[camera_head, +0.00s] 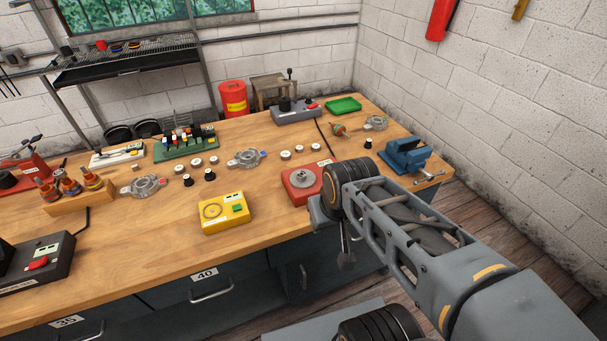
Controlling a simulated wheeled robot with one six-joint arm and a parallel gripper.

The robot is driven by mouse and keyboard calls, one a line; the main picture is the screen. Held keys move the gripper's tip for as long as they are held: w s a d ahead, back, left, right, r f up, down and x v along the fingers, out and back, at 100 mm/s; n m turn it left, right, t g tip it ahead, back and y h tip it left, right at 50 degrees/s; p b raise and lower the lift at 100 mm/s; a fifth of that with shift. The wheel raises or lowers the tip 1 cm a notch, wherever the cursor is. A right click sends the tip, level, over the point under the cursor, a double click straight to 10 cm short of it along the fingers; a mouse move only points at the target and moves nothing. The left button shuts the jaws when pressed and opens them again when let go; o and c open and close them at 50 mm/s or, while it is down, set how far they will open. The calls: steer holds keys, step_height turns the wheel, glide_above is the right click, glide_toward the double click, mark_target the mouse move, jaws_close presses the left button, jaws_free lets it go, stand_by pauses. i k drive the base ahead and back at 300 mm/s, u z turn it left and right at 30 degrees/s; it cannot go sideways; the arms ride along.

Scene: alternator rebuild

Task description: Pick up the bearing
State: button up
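Several small round ring-like parts, which may be bearings, lie on the workbench (130,240). One group (197,162) is left of centre, between two grey alternator housings. Another group (300,149) is right of the middle housing. Small dark round parts (210,176) stand in front of the left group. I cannot tell which of these is the bearing. My arm reaches in from the lower right. My gripper (346,260) seems to hang below its end joint, in front of the bench edge and away from the parts. It is small and dark, so its opening is unclear.
A red fixture (301,194) with a metal disc stands close behind my arm. A yellow tester (224,213) is at the front edge, a blue vise (404,153) at the right. A green rack (184,146) and red can (234,98) stand farther back. The bench front-left of the tester is clear.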

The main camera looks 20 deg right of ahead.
mark_target(302, 176)
steer(key=u, duration=2.85)
steer(key=k, duration=0.95)
steer(key=z, duration=1.7)
steer(key=i, duration=0.5)
steer(key=u, duration=0.05)
